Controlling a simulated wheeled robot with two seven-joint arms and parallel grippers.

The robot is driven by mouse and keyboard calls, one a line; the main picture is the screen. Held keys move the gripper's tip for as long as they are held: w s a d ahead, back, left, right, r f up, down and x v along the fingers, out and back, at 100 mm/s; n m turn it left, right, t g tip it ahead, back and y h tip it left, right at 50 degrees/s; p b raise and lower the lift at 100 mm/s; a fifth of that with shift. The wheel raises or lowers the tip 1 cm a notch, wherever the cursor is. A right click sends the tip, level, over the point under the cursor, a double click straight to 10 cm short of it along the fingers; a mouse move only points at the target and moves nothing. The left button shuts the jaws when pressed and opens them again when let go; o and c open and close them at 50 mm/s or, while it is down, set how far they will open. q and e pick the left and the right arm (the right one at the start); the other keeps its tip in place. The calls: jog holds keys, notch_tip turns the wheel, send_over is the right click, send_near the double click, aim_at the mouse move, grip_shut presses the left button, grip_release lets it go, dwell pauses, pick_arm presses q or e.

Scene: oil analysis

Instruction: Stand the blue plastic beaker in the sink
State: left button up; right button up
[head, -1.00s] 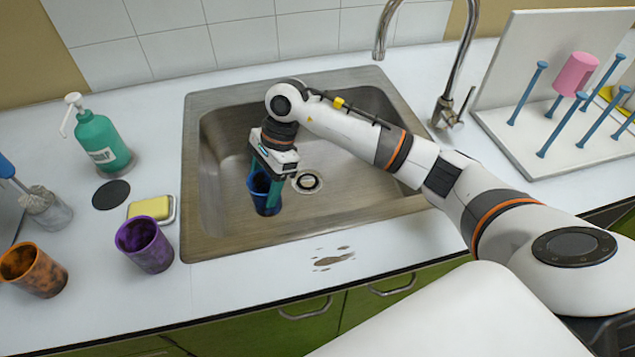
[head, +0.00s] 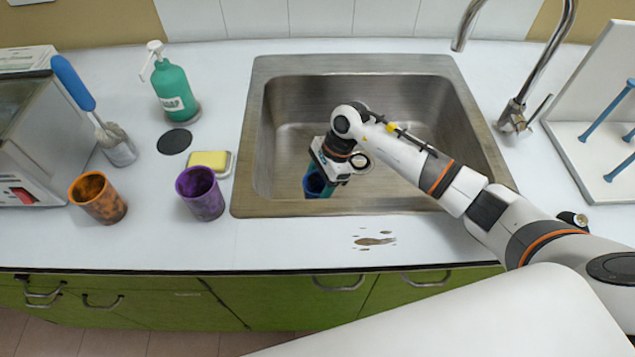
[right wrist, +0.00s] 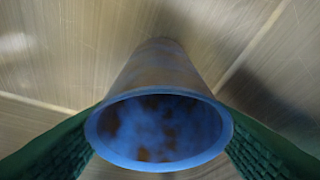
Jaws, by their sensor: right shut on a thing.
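The blue plastic beaker (head: 314,186), with brown stains inside, is within the sink (head: 248,150), near its front left part. My right gripper (head: 322,178) reaches down into the sink and is shut on the beaker. In the right wrist view the beaker (right wrist: 160,72) sits between the green finger pads, its open rim toward the camera and its base toward the metal sink surface. I cannot tell whether the base touches the sink floor. My left gripper is not in view.
A purple beaker (head: 201,196), an orange beaker (head: 98,200), a sponge on a dish (head: 208,161), a soap bottle (head: 175,92) and a brush in a holder (head: 118,148) stand left of the sink. The faucet (head: 535,75) and drying rack (head: 590,150) are right. A brown spill (head: 375,241) marks the front counter.

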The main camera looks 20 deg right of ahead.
jog(key=shift+f, duration=0.15)
jog(key=o, duration=1)
jog(key=shift+c, duration=0.2)
jog(key=shift+r, duration=0.3)
jog(key=b+v, duration=0.1)
jog(key=v, duration=1)
jog(key=shift+d+r+b, duration=0.15)
jog(key=shift+r+b, duration=0.25)
